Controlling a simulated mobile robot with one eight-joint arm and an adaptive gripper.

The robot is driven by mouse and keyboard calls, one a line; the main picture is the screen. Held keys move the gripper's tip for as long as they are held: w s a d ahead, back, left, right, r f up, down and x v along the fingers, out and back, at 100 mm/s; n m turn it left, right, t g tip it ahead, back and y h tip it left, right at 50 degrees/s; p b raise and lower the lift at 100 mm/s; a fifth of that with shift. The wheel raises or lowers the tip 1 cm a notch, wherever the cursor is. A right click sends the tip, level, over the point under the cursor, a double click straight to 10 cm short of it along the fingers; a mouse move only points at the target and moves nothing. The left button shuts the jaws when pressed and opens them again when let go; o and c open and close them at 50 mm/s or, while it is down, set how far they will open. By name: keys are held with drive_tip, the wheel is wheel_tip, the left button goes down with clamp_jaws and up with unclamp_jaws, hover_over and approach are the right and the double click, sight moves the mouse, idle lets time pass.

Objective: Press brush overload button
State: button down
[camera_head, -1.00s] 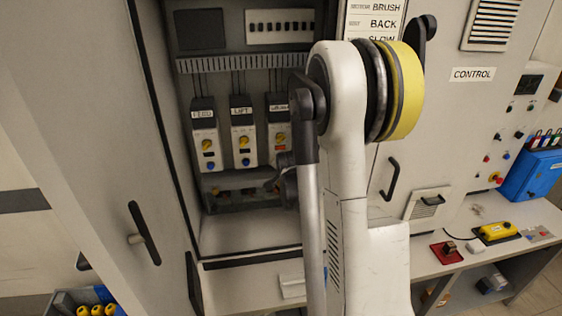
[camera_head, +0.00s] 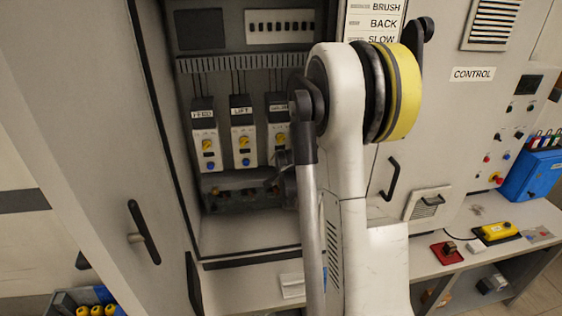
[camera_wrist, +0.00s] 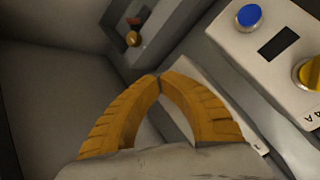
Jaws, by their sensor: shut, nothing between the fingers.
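Three overload units hang in a row in the open cabinet: FEED (camera_head: 206,140), LIFT (camera_head: 243,138) and a third one (camera_head: 278,120) with a label too small to read surely. My arm and gripper hide the third unit's lower part. In the wrist view, my gripper (camera_wrist: 160,78) has its yellow fingers shut, tips together and empty. One unit's front (camera_wrist: 255,65) shows at upper right, with a blue round button (camera_wrist: 249,15), a dark window (camera_wrist: 278,41) and a yellow knob (camera_wrist: 310,73). The fingertips are left of and below the blue button in the picture, apart from it.
A row of terminals (camera_head: 235,192) runs below the units. The cabinet's open door (camera_head: 110,150) stands at left. At right are the CONTROL panel (camera_head: 473,74), a blue bin (camera_head: 533,175) and a bench with a yellow pendant (camera_head: 497,231).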

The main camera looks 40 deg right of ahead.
drive_tip(key=shift+s, duration=0.1)
drive_tip(key=shift+s+a, duration=0.45)
drive_tip(key=shift+s, duration=0.2)
drive_tip(key=shift+s, duration=0.1)
drive_tip(key=shift+s+a+b, duration=0.15)
drive_tip(key=shift+s+a, duration=0.3)
drive_tip(key=shift+s, duration=0.25)
drive_tip(key=shift+s+a+b, duration=0.2)
drive_tip(key=shift+s+a, duration=0.2)
drive_tip(key=shift+s, duration=0.25)
drive_tip(key=shift+s+a+b, duration=0.15)
drive_tip(key=shift+s+a, duration=0.3)
drive_tip(key=shift+s, duration=0.25)
